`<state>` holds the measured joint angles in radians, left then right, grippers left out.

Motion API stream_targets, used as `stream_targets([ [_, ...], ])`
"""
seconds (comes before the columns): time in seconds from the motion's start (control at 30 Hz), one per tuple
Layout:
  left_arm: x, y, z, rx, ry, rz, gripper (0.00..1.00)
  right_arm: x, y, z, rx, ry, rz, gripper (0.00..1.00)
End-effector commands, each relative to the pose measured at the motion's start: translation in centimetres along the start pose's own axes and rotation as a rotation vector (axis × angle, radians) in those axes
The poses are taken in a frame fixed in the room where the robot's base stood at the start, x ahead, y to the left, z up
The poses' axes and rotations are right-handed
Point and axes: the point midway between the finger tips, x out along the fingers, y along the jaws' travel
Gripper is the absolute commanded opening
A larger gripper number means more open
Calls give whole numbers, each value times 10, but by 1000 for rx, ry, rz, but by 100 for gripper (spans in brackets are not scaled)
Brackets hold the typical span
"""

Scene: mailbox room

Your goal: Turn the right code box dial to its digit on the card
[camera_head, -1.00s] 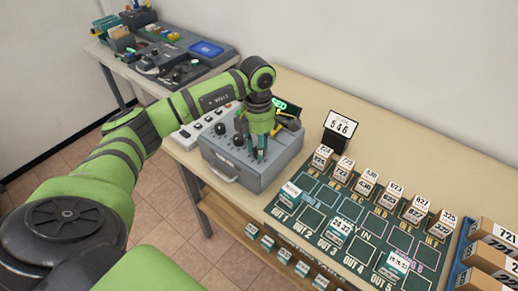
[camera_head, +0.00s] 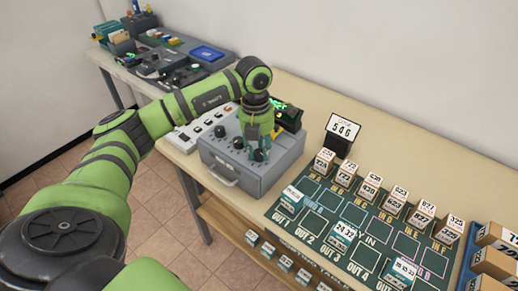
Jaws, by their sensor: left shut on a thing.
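The grey code box (camera_head: 268,178) stands on the table with dark dials on its sloped top. The left dial (camera_head: 220,131) and the middle dial (camera_head: 238,143) are free. The right dial (camera_head: 259,155) is at my left gripper (camera_head: 258,149), which points down from above with its fingers shut on it. The fingers partly cover the dial, and its digit marks are too small to read. The card (camera_head: 343,130) stands upright behind the box to the right and reads 546. The box's display (camera_head: 285,108) is partly hidden behind my gripper. My right gripper is not in view.
A white switch panel (camera_head: 205,127) lies left of the box. A green sorting mat (camera_head: 320,222) with several small labelled boxes covers the table to the right. Brown cartons in a blue tray (camera_head: 462,262) stand at the far right. Another bench with equipment (camera_head: 165,60) is behind left.

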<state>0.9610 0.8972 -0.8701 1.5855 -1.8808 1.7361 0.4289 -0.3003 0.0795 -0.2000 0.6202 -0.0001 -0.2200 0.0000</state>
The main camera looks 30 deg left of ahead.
Motion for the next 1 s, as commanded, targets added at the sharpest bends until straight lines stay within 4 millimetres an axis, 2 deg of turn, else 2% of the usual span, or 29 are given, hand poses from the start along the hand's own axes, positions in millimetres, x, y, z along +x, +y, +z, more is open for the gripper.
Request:
stream_targets([
  [0.53, 2, 0, -2, -23, 6, -1, 0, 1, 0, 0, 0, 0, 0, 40],
  [0.57, 2, 0, -2, -23, 6, -1, 44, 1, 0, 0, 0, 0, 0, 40],
  [0.6, 2, 0, -2, -23, 6, -1, 56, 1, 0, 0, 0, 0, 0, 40],
  [1.0, -4, 0, 0, -22, 0, -1, 56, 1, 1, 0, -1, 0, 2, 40],
])
